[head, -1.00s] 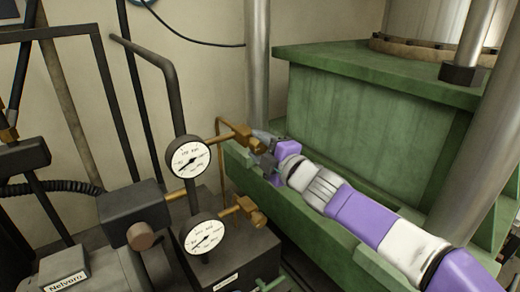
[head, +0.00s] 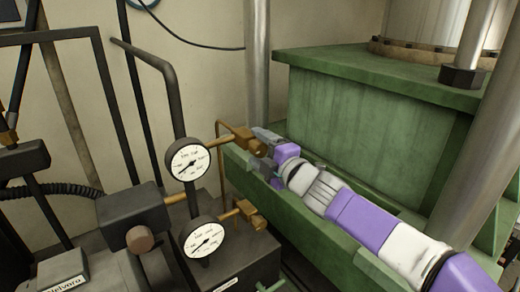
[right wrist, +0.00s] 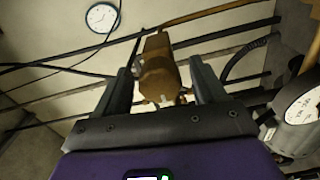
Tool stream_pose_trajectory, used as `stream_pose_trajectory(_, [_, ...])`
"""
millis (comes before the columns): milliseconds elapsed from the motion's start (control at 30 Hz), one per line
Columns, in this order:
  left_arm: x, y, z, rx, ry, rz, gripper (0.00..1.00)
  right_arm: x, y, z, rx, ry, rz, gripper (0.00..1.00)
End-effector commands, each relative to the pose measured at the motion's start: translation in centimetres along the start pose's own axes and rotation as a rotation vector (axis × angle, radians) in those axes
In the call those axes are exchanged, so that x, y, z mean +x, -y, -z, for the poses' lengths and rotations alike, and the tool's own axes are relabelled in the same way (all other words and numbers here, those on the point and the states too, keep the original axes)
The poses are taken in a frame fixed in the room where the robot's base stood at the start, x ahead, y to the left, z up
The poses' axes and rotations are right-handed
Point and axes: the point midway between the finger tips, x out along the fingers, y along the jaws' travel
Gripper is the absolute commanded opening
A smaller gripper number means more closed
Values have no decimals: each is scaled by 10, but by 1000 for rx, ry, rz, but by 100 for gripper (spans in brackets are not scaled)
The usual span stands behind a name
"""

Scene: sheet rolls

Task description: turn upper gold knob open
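The upper gold knob (head: 257,148) sits at the end of a brass fitting on the pipe from the upper gauge. In the right wrist view the knob (right wrist: 158,72) lies between the two dark fingers, with a visible gap on each side. My right gripper (head: 266,153) is open around it, and its fingers partly cover it in the head view. Whether a finger touches the knob cannot be told from the head view. The lower gold knob (head: 250,214) stands below, clear of the gripper. My left gripper is not in view.
Two round white gauges, upper (head: 188,162) and lower (head: 204,238), stand left of the knobs on a dark pipe. A green machine frame (head: 375,120) is behind and right of my arm. A steel column (head: 257,65) rises behind the knob.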

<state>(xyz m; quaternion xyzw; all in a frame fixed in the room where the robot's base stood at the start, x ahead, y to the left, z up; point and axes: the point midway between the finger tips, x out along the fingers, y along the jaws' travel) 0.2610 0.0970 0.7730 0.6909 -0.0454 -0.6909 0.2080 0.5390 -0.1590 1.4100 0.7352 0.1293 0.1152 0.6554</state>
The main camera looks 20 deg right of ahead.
Motion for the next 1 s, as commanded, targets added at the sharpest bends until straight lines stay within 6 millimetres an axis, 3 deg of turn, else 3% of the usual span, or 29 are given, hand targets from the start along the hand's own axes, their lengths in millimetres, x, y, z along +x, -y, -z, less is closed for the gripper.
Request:
stream_pose_trajectory(267, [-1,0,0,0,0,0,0,-3,-1,0,1,0,-1,70])
stream_pose_trajectory(700, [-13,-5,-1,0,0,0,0,-64,-2,0,1,2,-1,70])
stream_pose_trajectory(1000, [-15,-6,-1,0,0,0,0,-76,0,0,1,-1,0,70])
